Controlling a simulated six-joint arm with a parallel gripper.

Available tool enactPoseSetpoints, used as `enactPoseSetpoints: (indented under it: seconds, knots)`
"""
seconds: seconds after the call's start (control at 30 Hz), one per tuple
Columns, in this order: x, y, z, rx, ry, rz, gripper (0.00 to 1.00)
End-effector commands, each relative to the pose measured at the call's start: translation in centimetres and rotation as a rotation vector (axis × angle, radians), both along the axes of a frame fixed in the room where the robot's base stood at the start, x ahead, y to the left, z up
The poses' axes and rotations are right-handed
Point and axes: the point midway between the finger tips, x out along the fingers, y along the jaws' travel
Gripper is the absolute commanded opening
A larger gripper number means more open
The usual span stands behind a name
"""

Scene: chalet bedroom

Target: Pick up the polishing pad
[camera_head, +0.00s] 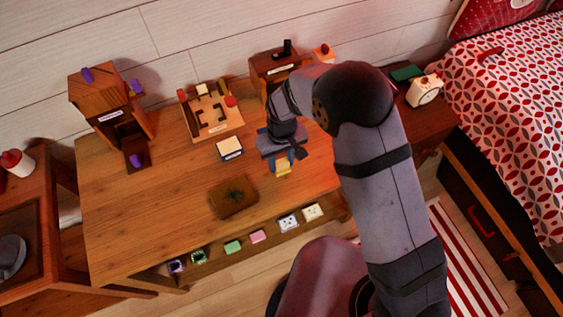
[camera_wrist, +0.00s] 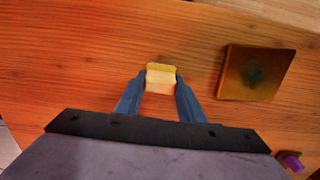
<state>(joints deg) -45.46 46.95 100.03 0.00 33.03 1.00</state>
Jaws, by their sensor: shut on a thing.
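The polishing pad (camera_head: 282,170) looks like a small block, yellow along one edge and cream on its face. My gripper (camera_head: 280,160) is over the right part of the wooden desk and shut on it. In the wrist view the pad (camera_wrist: 161,78) sits between the two blue fingertips (camera_wrist: 160,84), one finger against each side. I cannot tell whether its underside touches the desk. My wrist hides part of the pad in the head view.
A brown square plate (camera_head: 234,197) with a dark stain lies left of my gripper. Several small coloured blocks line the front ledge (camera_head: 210,262). A wooden cabinet (camera_head: 105,100) stands at the desk's left.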

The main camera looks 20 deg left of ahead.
Motion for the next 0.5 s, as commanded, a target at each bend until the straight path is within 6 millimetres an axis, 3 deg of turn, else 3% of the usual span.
enactPoseSetpoints:
  seconds: [0.27, 0.5]
  knots:
    - [0.1, 0.1, 2.3, 0.004, -0.004, 0.000, 0.13]
    - [0.1, 0.1, 6.2, 0.004, -0.004, 0.000, 0.13]
